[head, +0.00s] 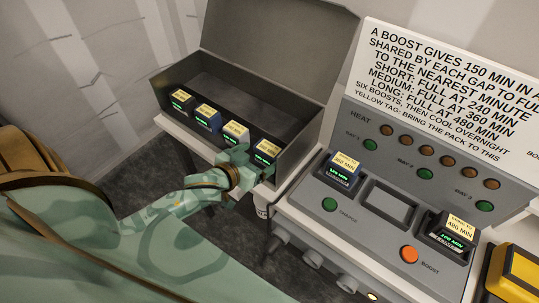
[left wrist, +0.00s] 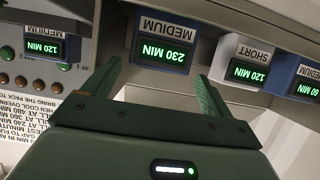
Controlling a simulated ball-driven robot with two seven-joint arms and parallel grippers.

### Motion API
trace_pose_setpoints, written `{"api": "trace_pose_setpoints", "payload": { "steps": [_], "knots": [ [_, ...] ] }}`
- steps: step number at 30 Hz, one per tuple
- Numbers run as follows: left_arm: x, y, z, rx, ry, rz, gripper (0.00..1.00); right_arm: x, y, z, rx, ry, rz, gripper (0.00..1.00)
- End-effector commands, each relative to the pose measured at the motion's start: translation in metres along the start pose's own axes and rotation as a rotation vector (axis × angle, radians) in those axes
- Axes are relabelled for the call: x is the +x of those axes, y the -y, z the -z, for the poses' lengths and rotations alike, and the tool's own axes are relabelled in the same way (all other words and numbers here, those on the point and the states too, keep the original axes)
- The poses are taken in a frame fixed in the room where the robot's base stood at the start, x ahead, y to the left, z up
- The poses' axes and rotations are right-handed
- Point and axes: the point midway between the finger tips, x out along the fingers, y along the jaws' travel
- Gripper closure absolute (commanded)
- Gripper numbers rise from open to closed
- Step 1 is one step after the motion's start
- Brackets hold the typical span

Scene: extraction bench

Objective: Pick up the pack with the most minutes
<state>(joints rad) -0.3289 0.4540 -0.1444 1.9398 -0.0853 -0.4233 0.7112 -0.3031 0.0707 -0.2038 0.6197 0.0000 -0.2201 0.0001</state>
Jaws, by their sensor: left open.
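In the head view several packs stand in a row in the open grey box: a far-left pack (head: 181,101), a blue pack (head: 208,119), a pale-labelled pack (head: 236,133) and the rightmost pack (head: 267,150). My left gripper (head: 250,168) is open in front of the rightmost one. In the left wrist view, upside down, this blue MEDIUM pack (left wrist: 165,45) reads 230 MIN, beyond and between my open fingers (left wrist: 157,88). Beside it are a white SHORT pack reading 120 MIN (left wrist: 247,65) and a blue pack reading 60 MIN (left wrist: 302,80). My right gripper is out of view.
The grey charger (head: 330,225) holds a left pack (head: 342,170) reading 120 MIN and a right pack (head: 453,235) with an unclear reading. An empty bay (head: 388,208) lies between them. A rules sign (head: 450,80) stands behind; a yellow case (head: 515,275) is at right.

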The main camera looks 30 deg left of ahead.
Motion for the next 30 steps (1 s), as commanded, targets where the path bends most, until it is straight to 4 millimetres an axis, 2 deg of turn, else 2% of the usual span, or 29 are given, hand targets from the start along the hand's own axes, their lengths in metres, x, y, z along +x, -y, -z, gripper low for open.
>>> {"api": "trace_pose_setpoints", "payload": {
  "steps": [3,8,15,18,24,25,26,30],
  "knots": [
    [0.018,0.000,-0.001,0.000,0.000,0.000,0.15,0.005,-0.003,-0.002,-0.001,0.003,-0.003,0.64],
    [0.030,0.000,0.000,0.000,0.000,0.000,0.15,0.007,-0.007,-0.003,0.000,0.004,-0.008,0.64],
    [0.068,0.000,0.001,0.002,0.001,0.001,0.15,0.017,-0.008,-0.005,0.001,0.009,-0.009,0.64],
    [0.075,-0.001,0.001,0.001,0.002,0.000,0.15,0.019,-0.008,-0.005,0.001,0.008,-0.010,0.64],
    [0.076,-0.001,0.002,0.000,0.002,0.000,0.15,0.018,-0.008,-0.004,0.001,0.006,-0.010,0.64],
    [0.075,-0.001,0.002,0.001,0.002,0.000,0.17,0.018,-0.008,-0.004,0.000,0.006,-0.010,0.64],
    [0.075,-0.001,0.002,0.000,0.002,0.000,0.26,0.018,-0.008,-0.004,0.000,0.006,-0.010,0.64],
    [0.075,-0.001,0.002,0.000,0.002,0.000,0.65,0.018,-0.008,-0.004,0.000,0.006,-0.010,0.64]
  ]
}}
